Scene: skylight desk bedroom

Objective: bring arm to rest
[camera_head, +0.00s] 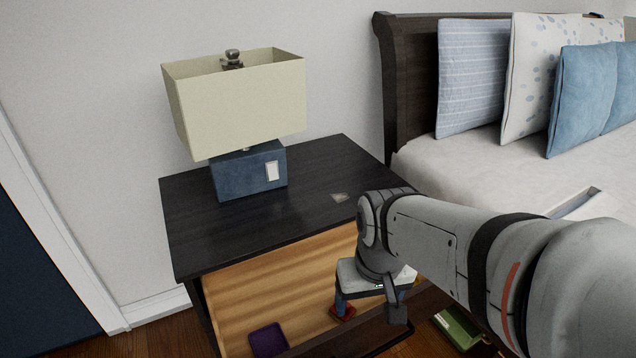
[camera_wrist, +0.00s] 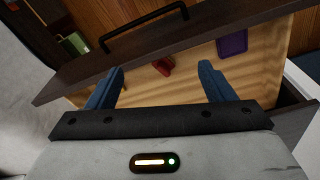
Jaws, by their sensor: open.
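My gripper (camera_wrist: 160,88) is open, with its two blue fingers wide apart and nothing between them. In the head view my arm reaches in from the right, and my gripper (camera_head: 372,306) hangs over the open drawer (camera_head: 240,295) of the dark nightstand. A small red object (camera_head: 342,313) lies in the drawer close to the gripper; it also shows in the wrist view (camera_wrist: 164,66), beyond the fingertips and apart from them. A purple object (camera_head: 268,340) lies in the drawer to the left. My wrist hides part of the drawer.
A lamp (camera_head: 236,105) stands on the nightstand top (camera_head: 190,235). The black drawer handle (camera_wrist: 145,22) shows in the wrist view. A green object (camera_head: 458,328) is on the floor right of the drawer. The bed (camera_head: 440,170) stands behind my arm.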

